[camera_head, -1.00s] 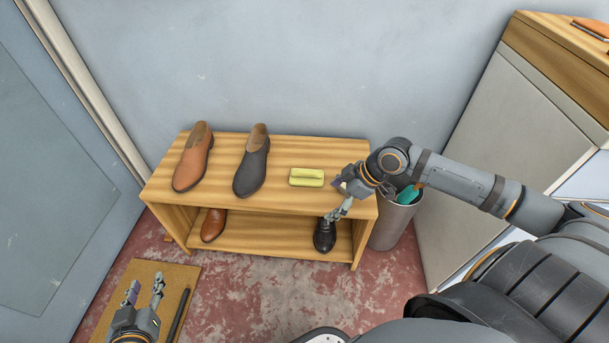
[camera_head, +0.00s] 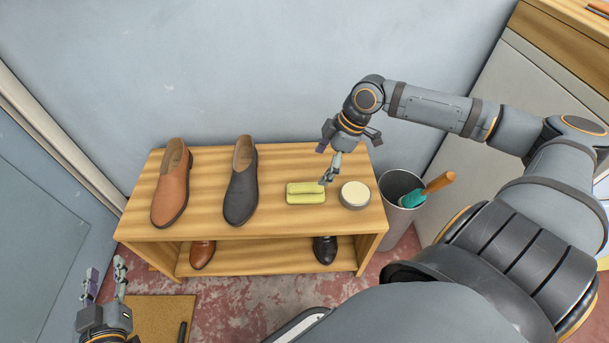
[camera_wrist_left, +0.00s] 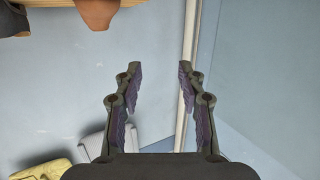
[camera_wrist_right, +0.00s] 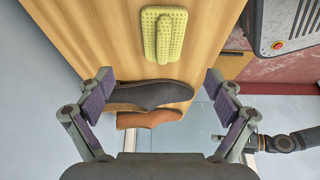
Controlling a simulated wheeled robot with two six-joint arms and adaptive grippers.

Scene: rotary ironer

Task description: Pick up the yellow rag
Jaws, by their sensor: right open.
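The yellow rag (camera_head: 305,194) lies folded on top of the wooden shoe bench (camera_head: 290,229), right of the dark shoe. It also shows in the right wrist view (camera_wrist_right: 163,34), ahead of the fingers and apart from them. My right gripper (camera_head: 326,162) is open and empty, above the bench just behind and right of the rag. In its wrist view the fingers (camera_wrist_right: 157,89) are spread wide. My left gripper (camera_head: 104,280) is open and empty at the lower left, far from the rag; its spread fingers show in the left wrist view (camera_wrist_left: 158,75).
A brown shoe (camera_head: 171,185) and a dark shoe (camera_head: 241,185) stand left on the bench. A round tin (camera_head: 355,195) sits right of the rag. More shoes stand on the lower shelf. A grey bin (camera_head: 396,229) with a teal-headed, wooden-handled tool (camera_head: 428,190) is at the right.

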